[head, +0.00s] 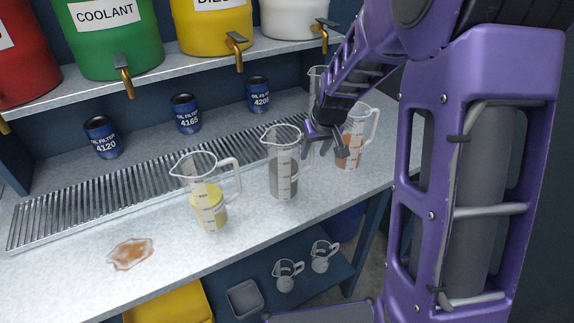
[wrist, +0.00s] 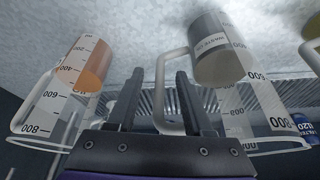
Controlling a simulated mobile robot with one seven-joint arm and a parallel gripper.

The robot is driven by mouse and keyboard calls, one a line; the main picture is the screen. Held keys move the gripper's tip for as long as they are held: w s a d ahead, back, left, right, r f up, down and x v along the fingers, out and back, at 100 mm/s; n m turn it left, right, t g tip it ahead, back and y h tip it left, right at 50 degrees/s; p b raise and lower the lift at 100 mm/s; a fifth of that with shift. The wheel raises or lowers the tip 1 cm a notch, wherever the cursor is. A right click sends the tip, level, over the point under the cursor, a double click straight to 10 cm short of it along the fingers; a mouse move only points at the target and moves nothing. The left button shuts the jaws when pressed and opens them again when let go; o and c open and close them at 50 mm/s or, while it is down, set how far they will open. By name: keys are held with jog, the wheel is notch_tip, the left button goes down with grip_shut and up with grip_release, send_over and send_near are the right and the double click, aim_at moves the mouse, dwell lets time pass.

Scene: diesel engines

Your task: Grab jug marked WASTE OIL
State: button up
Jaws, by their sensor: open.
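The jug marked WASTE OIL is a clear measuring jug with dark grey liquid (head: 283,176). It stands upright on the bench, left of my gripper in the head view. In the wrist view its label reads WASTE OIL, and the jug (wrist: 218,60) is at upper right. My gripper (head: 325,152) is open and low beside the jug's handle side. In the wrist view the jug's pale handle (wrist: 166,75) appears between the two open fingers of my gripper (wrist: 157,88), nearer the right one. I cannot tell whether a finger touches it.
A jug with orange liquid (head: 351,148) stands close on the right of my gripper. A jug with yellow liquid (head: 207,205) stands left. Another jug (head: 318,82) is partly hidden behind my arm. A brown spill (head: 130,253) lies front left. A metal grate (head: 130,180) runs behind.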

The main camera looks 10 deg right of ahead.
jog(key=shift+x, duration=0.85)
jog(key=shift+r, duration=0.1)
grip_shut()
jog(key=shift+w, duration=0.1)
dwell(0.5)
